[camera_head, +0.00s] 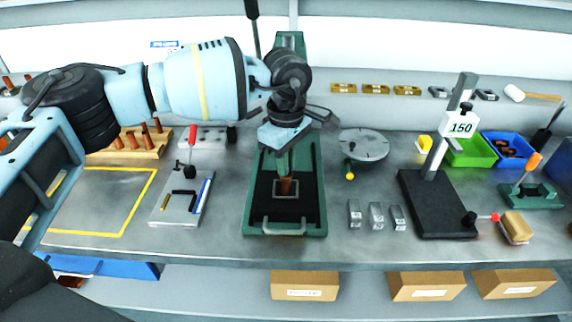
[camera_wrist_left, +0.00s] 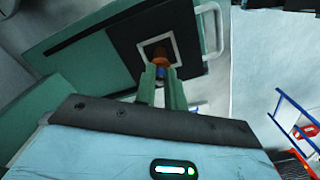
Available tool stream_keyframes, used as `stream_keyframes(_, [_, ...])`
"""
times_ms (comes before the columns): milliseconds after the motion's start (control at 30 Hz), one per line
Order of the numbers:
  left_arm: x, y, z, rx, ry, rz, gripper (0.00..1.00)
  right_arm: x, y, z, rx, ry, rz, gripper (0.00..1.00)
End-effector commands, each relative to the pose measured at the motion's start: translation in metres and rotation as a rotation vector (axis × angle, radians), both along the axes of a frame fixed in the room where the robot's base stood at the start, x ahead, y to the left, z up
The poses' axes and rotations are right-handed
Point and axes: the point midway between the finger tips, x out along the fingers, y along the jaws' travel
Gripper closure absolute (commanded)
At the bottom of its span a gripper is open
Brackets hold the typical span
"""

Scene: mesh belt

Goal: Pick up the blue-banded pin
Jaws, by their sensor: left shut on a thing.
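The blue-banded pin (camera_head: 286,187) is a copper-coloured pin over the square white-framed spot on the black pad of the green press-like fixture (camera_head: 313,226). In the left wrist view the pin (camera_wrist_left: 160,57) shows its copper end and a bit of blue (camera_wrist_left: 160,73) at the fingertips. My left gripper (camera_head: 284,174) points down and is shut on the pin; its green fingers also show in the left wrist view (camera_wrist_left: 161,80). I cannot tell whether the pin touches the pad. My right gripper is not in view.
A wooden rack (camera_head: 130,152) with several copper pins stands at the left, behind a yellow-outlined area (camera_head: 95,235). A grey plate with tools (camera_head: 166,211) lies left of the fixture. Metal blocks (camera_head: 376,217) and a black-based gauge stand (camera_head: 430,215) are at its right.

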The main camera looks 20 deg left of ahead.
Motion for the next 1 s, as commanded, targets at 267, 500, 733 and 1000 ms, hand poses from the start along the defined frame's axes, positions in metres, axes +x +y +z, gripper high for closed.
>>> stream_keyframes(267, [0.001,0.0,0.028,-0.002,0.0,0.001,1.0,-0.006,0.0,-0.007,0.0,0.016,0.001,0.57])
stream_keyframes(500, [-0.033,0.009,0.036,-0.001,-0.001,-0.002,1.0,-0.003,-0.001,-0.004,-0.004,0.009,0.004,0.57])
stream_keyframes(733, [-0.08,0.021,0.04,-0.001,0.0,-0.002,1.0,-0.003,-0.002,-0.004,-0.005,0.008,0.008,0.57])
stream_keyframes(1000, [-0.128,0.033,0.043,-0.001,0.002,-0.001,1.0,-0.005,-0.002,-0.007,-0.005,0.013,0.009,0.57])
